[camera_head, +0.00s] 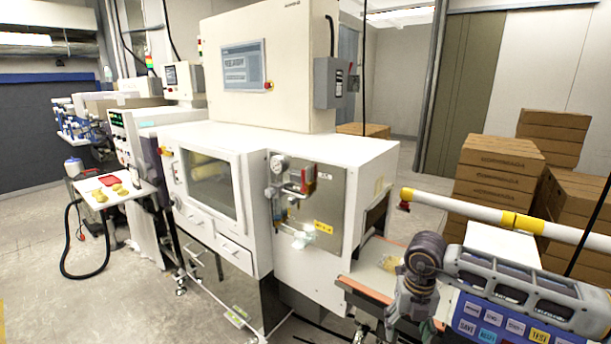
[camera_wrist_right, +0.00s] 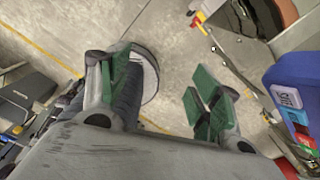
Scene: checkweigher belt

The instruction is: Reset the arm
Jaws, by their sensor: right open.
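My right arm comes in from the right edge of the head view and bends down at a round joint. My right gripper (camera_head: 412,312) hangs near the bottom edge, in front of the belt's end, and its fingertips cannot be made out there. In the right wrist view my right gripper (camera_wrist_right: 162,88) is open. Its two green-padded fingers stand wide apart with nothing between them, over bare concrete floor. My left gripper is in neither view.
A conveyor belt (camera_head: 374,268) leaves the white machine (camera_head: 222,148) close to my right arm. A blue button panel (camera_head: 492,326) stands just below that arm; a yellow-and-white bar (camera_head: 480,213) runs behind it. Cardboard boxes (camera_head: 496,175) are stacked at the right. Floor at left is open.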

